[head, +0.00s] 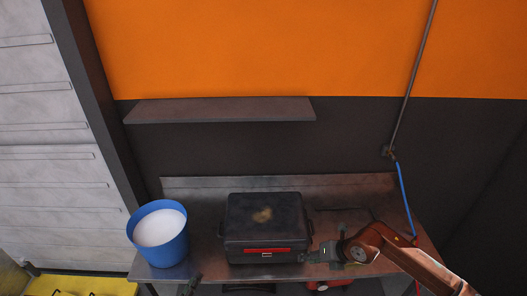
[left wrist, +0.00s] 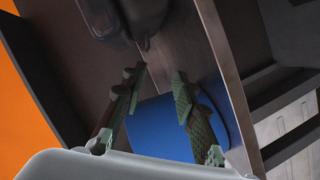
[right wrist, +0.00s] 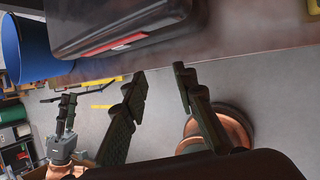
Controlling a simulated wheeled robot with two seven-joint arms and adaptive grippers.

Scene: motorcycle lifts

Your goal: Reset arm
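My left gripper (head: 192,283) shows at the bottom edge of the head view, in front of the bench and right of the blue bucket. In the left wrist view its two green fingers (left wrist: 158,88) are apart with nothing between them, and the blue bucket (left wrist: 165,125) is behind them. My right gripper (head: 304,257) is at the front right corner of the black case (head: 265,222) in the head view. In the right wrist view its fingers (right wrist: 162,85) are apart and empty, with the floor behind them. The left gripper (right wrist: 65,120) also shows there.
The blue bucket (head: 158,236) with white contents stands at the left of the metal bench (head: 205,246). A shelf (head: 220,110) is on the wall above. A blue hose (head: 405,197) hangs at the right. A yellow object (head: 80,286) is at the lower left.

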